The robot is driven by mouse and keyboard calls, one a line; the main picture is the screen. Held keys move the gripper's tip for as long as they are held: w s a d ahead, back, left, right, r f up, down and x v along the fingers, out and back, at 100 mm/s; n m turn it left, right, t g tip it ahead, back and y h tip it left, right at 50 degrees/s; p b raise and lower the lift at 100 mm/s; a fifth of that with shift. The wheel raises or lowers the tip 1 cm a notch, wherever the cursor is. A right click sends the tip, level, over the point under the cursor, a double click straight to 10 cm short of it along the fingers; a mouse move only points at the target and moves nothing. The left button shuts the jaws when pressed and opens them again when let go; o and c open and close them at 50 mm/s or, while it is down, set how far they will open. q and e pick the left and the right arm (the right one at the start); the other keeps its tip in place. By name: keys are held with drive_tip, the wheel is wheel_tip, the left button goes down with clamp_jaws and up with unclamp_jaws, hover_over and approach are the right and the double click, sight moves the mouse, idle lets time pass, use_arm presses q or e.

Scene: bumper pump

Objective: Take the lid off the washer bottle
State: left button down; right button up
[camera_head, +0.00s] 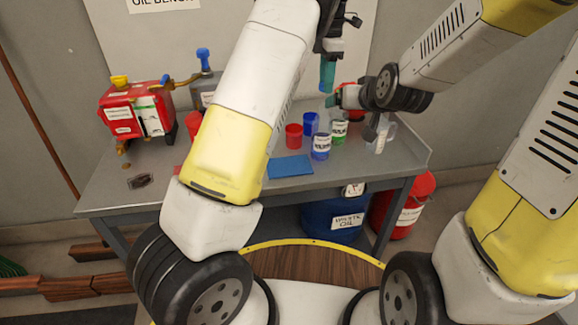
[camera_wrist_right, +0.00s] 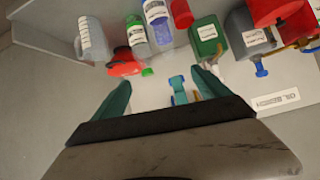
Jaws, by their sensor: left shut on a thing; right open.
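A small bottle with a white label and blue contents (camera_head: 321,147), which looks like the washer bottle, stands on the bench; its label is too small to read. It also shows in the right wrist view (camera_wrist_right: 159,22), seen upside down. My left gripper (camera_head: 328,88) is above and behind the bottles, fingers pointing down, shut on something. In the right wrist view a small blue piece (camera_wrist_right: 183,98) shows at its teal fingers (camera_wrist_right: 177,83); I cannot tell for certain that it is the lid. My right gripper (camera_wrist_right: 160,92) is open and empty, just right of the left one.
A green-labelled bottle (camera_head: 339,131) stands beside the blue one. A clear jug (camera_head: 386,136) is at right. A blue mat (camera_head: 290,167) lies in front. A red can (camera_head: 122,113) is at far left.

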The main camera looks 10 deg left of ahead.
use_arm(q)
drive_tip(key=shift+s+a+f+m, duration=0.1)
drive_tip(key=shift+a+f+m, duration=0.3)
drive_tip(key=shift+m, duration=0.1)
drive_tip(key=s+a+f+m, duration=0.9)
drive_tip(key=a+f+m, duration=0.1)
drive_tip(key=f+m, duration=0.15)
drive_tip(key=s+d+f+n, duration=0.2)
drive_tip(key=s+f+n, duration=0.2)
drive_tip(key=s+n, duration=0.3)
drive_tip(key=s+d+f+n, duration=0.1)
drive_tip(key=s+f+n, duration=0.2)
drive_tip(key=s+n, duration=0.3)
hover_over(289, 165)
drive_tip(key=shift+s+f, duration=0.25)
drive_tip(key=shift+f, duration=0.5)
drive_tip(key=shift+w+f, duration=0.15)
drive_tip(key=shift+f, duration=1.65)
use_arm(e)
drive_tip(key=s+d+r+m+g, duration=0.1)
drive_tip(key=s+d+r+g, duration=0.1)
drive_tip(key=s, duration=0.9)
drive_tip(key=s+d+r+g+h, duration=0.1)
drive_tip(key=s+d+r, duration=0.4)
drive_tip(key=s, duration=0.6)
drive_tip(key=shift+s+d+m+g, duration=0.4)
drive_tip(key=shift+d+g, duration=0.05)
drive_tip(key=shift+g, duration=0.45)
